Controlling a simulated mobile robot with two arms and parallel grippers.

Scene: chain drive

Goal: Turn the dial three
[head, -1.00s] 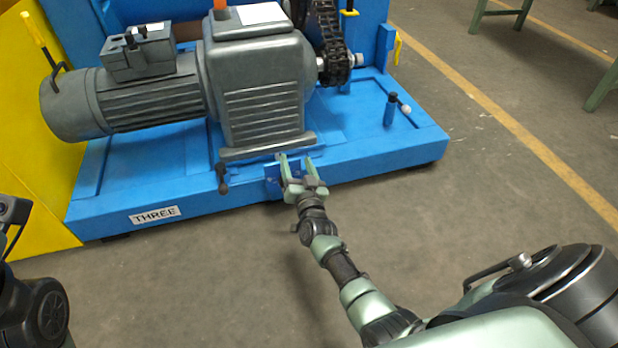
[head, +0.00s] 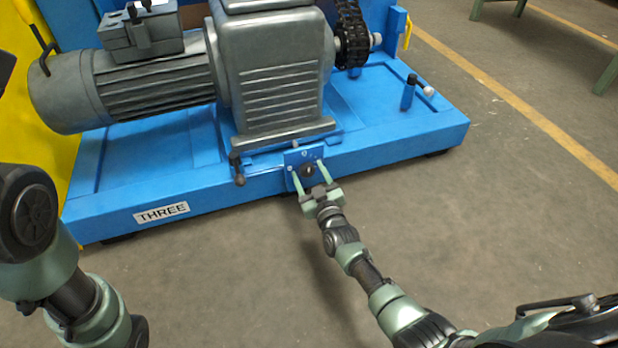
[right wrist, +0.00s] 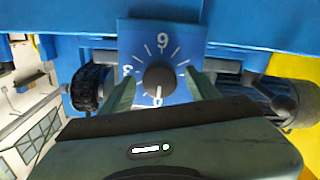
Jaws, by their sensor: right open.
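The dial (right wrist: 159,79) is a round dark knob on a blue square plate (right wrist: 190,30) with white ticks and digits. In the right wrist view a digit that looks like 9 or 6 is above the knob, and another is partly visible to its left. A white mark shows just below the knob. In the head view the plate (head: 292,157) is on the front of the blue base, right of the label THREE (head: 162,213). My right gripper (head: 309,172) is open, its fingers on either side of the knob with gaps. My left arm shows at the left; its gripper is out of view.
The blue base (head: 400,143) carries a grey motor (head: 150,90) and gearbox (head: 275,75). A small dark handle (head: 238,168) hangs left of the plate. A black chain (head: 351,35) is behind. The concrete floor in front is clear.

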